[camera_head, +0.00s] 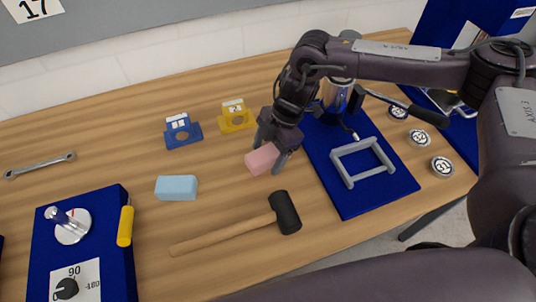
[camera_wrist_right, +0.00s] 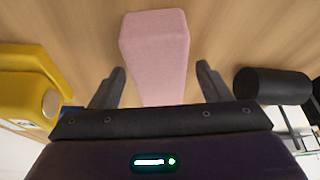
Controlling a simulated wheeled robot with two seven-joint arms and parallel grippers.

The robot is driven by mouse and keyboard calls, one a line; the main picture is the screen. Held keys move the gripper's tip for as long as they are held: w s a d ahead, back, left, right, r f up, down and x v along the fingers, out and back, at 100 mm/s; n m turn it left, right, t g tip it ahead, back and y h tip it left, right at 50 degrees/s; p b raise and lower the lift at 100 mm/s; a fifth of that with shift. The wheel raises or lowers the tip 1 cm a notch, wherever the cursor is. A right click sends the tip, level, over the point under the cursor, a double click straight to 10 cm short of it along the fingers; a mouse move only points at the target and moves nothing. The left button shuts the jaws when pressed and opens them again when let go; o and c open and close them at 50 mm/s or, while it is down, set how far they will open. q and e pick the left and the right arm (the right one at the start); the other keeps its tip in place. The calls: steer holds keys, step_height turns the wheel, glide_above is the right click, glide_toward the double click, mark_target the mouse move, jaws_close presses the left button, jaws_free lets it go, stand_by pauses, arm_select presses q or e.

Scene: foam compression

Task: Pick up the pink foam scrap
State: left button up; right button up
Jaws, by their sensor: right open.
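The pink foam scrap (camera_head: 262,159) is a small pink block on the wooden table, just in front of my right gripper (camera_head: 270,150) in the head view. In the right wrist view the pink foam scrap (camera_wrist_right: 158,50) extends in between the two dark fingers of my right gripper (camera_wrist_right: 160,88). The fingers are spread, with a visible gap on each side of the block. Part of the scrap's near end is hidden by the gripper body in the wrist view. My left gripper does not show in either view.
A light blue foam block (camera_head: 176,188) and a mallet (camera_head: 286,212) lie nearby. Blue (camera_head: 182,132) and yellow (camera_head: 237,117) numbered holders stand behind. A blue board with a grey frame (camera_head: 362,162) is at right. A blue panel with dial (camera_head: 85,240) and a wrench (camera_head: 40,166) are at left.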

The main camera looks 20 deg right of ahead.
steer(key=shift+f, duration=0.2)
stand_by(0.3)
steer(key=c, duration=1.1)
